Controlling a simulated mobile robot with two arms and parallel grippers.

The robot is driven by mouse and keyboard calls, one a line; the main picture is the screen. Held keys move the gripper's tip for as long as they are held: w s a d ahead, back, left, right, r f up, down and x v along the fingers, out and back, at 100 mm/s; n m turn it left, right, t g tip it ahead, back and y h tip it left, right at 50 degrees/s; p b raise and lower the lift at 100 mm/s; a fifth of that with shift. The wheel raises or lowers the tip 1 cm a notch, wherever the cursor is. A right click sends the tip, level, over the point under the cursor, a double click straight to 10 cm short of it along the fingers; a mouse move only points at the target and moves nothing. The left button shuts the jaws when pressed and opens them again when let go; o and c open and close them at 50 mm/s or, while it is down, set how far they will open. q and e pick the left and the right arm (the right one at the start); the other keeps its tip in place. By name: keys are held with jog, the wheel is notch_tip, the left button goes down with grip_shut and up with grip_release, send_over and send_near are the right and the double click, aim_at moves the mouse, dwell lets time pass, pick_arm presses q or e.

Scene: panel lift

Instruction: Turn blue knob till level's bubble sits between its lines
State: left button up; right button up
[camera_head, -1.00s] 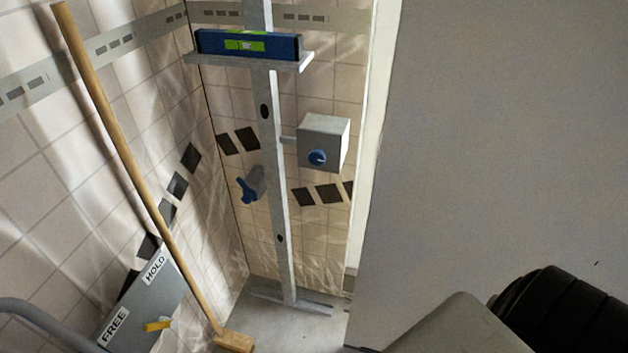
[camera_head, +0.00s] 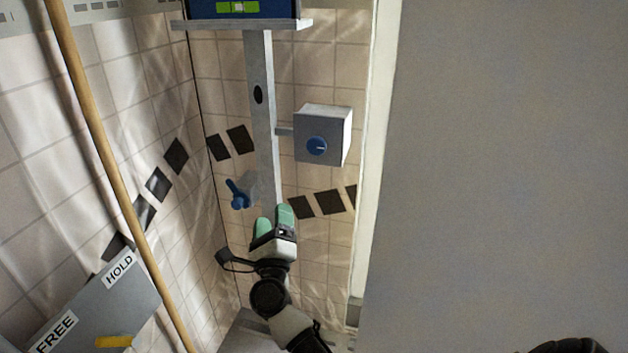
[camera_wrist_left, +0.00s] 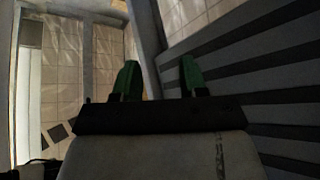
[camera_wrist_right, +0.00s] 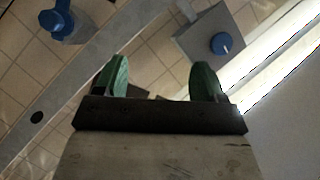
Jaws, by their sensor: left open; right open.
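The round blue knob (camera_head: 317,146) is on the front of a grey box fixed beside the metal post; the knob also shows in the right wrist view (camera_wrist_right: 221,43). The blue level (camera_head: 240,9) with its green vial window lies on the shelf at the top, cut by the picture edge; I cannot make out the bubble. My right gripper (camera_head: 274,217) is open and empty, below and left of the knob, apart from it. My left gripper (camera_wrist_left: 158,76) is open and empty in the left wrist view, beside dark grey slats.
A blue winged handle (camera_head: 239,194) is on the post (camera_head: 259,120), just above left of my right gripper; it also shows in the right wrist view (camera_wrist_right: 58,22). A wooden pole (camera_head: 98,130) leans at the left, near a grey panel marked HOLD and FREE (camera_head: 95,305). A grey wall (camera_head: 490,170) fills the right.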

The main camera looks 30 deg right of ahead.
aim_at(315, 148)
jog(key=s+d+r+m+g+h+b, duration=0.2)
jog(key=r+m+h, duration=0.15)
jog(key=m, duration=0.35)
jog(key=s+d+r+m+g+h+b, duration=0.2)
jog(key=r+m+g, duration=0.15)
jog(key=m, duration=0.35)
jog(key=shift+t, duration=0.35)
jog(key=x, duration=1)
jog(key=shift+s+r, duration=0.2)
jog(key=shift+r, duration=0.05)
pick_arm(q)
notch_tip(315, 148, up, 8)
jog(key=t, duration=0.2)
jog(key=shift+h, duration=0.3)
pick_arm(e)
jog(key=shift+w+d+r, duration=0.2)
jog(key=shift+w+d, duration=0.2)
jog(key=shift+d, duration=0.05)
pick_arm(q)
jog(key=shift+s, duration=0.1)
jog(key=shift+d, duration=0.1)
pick_arm(e)
jog(key=c, duration=0.9)
